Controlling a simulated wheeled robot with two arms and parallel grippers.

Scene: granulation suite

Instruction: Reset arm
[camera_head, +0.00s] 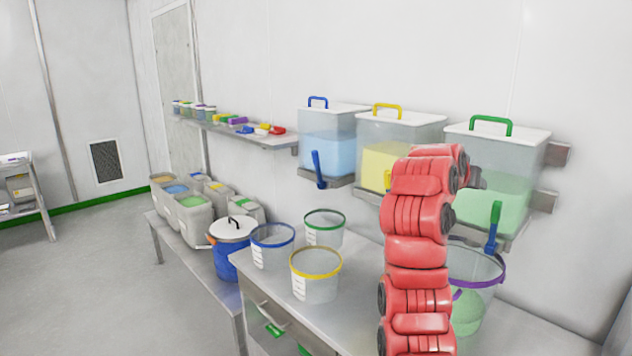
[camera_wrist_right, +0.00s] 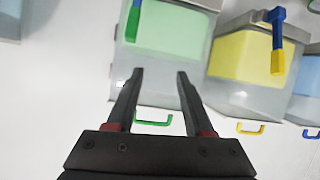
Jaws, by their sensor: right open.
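My right arm, red and jointed, rises on the right of the head view. Its dark gripper (camera_head: 477,178) is mostly hidden behind the arm's top, in front of the bin with green contents (camera_head: 510,150). In the right wrist view, which appears upside down, my right gripper (camera_wrist_right: 159,74) is open with nothing between its fingers. The green-content bin (camera_wrist_right: 172,32) and its green handle (camera_wrist_right: 153,122) show beyond the fingers. I cannot tell the exact gap to the bin. My left gripper is in neither view.
Bins with yellow (camera_head: 382,165) and blue contents (camera_head: 327,155) hang beside it. Rimmed buckets, one yellow-rimmed (camera_head: 316,278) and one purple-rimmed (camera_head: 474,270), stand on the steel table (camera_head: 345,315). A shelf (camera_head: 245,139) holds small items.

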